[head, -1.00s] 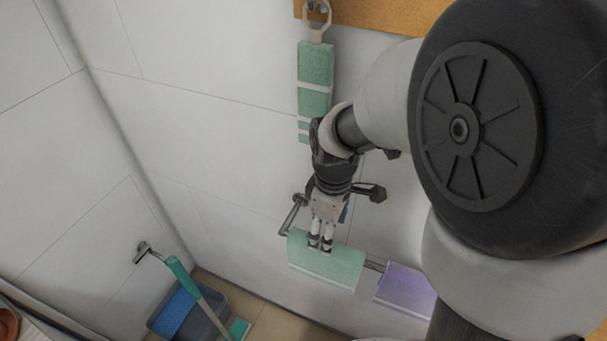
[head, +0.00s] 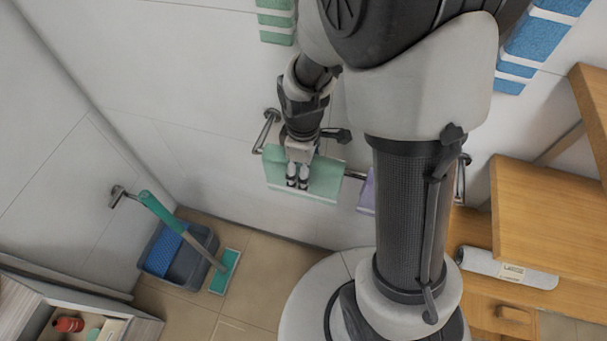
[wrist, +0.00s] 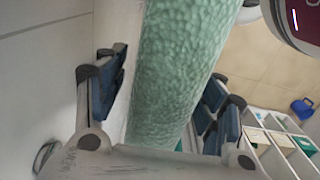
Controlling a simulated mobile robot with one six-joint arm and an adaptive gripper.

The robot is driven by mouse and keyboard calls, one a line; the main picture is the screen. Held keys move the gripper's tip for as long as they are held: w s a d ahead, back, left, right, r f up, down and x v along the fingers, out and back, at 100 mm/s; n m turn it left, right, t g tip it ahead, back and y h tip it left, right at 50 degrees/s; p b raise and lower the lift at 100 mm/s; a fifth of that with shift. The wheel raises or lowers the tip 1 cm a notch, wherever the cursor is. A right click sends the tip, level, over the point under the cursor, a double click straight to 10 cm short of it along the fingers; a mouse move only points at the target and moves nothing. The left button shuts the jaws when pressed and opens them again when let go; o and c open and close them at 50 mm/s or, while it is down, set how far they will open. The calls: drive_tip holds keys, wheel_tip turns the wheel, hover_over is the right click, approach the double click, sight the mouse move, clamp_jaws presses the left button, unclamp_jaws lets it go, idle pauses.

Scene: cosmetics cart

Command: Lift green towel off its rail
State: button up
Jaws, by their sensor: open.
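The pale green towel (head: 325,178) hangs folded over a metal wall rail (head: 354,175). My gripper (head: 298,184) points down at the towel, its two fingers in front of it in the head view. In the wrist view the towel (wrist: 178,70) runs between the two blue-padded fingers of my gripper (wrist: 163,80), one on each side. The fingers are spread, with a visible gap on the left side, so the gripper is open around the towel. Whether the right finger touches the cloth cannot be told.
A purple towel (head: 367,192) hangs just right on the same rail, mostly hidden by my column. A striped green towel (head: 277,22) hangs higher on the wall. A grey-blue bucket (head: 178,258) and a green-handled mop (head: 180,226) stand at lower left. Wooden shelves (head: 535,205) are at right.

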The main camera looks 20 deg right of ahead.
drive_tip(key=c, duration=1.2)
